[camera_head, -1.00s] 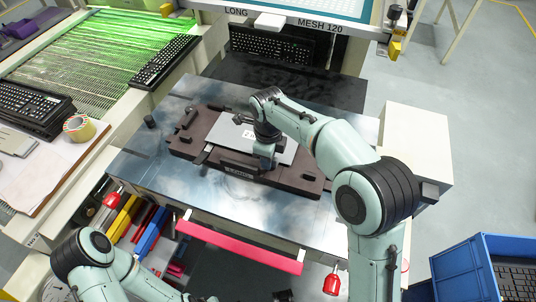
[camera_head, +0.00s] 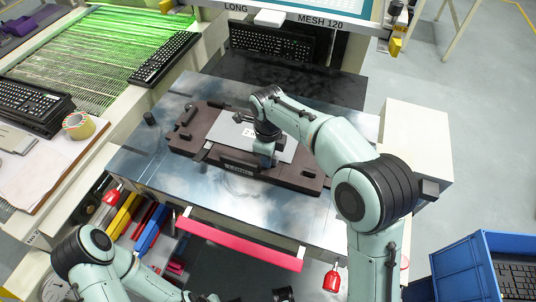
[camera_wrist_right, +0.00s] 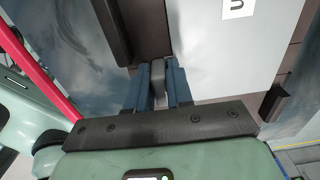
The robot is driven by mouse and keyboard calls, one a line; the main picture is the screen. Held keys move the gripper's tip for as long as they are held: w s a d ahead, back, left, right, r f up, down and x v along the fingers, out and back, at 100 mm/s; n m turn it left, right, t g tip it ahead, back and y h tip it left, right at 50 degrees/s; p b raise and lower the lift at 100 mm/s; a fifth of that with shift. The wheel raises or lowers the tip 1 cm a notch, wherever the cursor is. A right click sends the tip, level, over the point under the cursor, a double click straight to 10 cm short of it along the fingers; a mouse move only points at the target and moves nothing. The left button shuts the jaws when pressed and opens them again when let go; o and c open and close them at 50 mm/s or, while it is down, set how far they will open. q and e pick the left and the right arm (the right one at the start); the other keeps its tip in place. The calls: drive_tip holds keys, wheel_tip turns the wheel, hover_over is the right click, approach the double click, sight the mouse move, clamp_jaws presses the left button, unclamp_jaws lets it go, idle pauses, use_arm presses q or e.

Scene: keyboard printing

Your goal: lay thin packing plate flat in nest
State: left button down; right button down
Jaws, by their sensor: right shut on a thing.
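The thin packing plate (camera_head: 228,132) is a light grey sheet with a white printed label. It lies over the dark brown nest (camera_head: 312,181) on the metal table, and looks about level. It also shows in the right wrist view (camera_wrist_right: 215,60), at the right. My right gripper (camera_head: 265,160) is at the plate's front edge, low over the nest. In the right wrist view its blue fingers (camera_wrist_right: 158,75) are shut at the plate's edge. The exact contact, and whether the plate is fully seated, cannot be told. My left arm is at the lower left; its fingers are not clear.
The metal table (camera_head: 250,210) is mostly clear around the nest. A pink-red bar (camera_head: 240,246) runs along its front. A black keyboard (camera_head: 272,44) lies behind, and a blue crate (camera_head: 462,265) stands at the lower right.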

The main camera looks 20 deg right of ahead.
use_arm(q)
drive_tip(key=shift+f, duration=0.1)
use_arm(e)
drive_tip(key=shift+f, duration=0.25)
drive_tip(key=c, duration=0.9)
unclamp_jaws()
drive_tip(key=shift+r, duration=0.1)
drive_tip(key=shift+r+p, duration=2.4)
drive_tip(key=shift+r, duration=1.1)
use_arm(q)
wheel_tip(320, 180, up, 6)
drive_tip(key=w, duration=0.2)
drive_tip(key=shift+w+f, duration=0.2)
drive_tip(key=shift+w, duration=0.1)
drive_tip(key=shift+s, duration=0.1)
use_arm(e)
drive_tip(key=shift+f, duration=0.1)
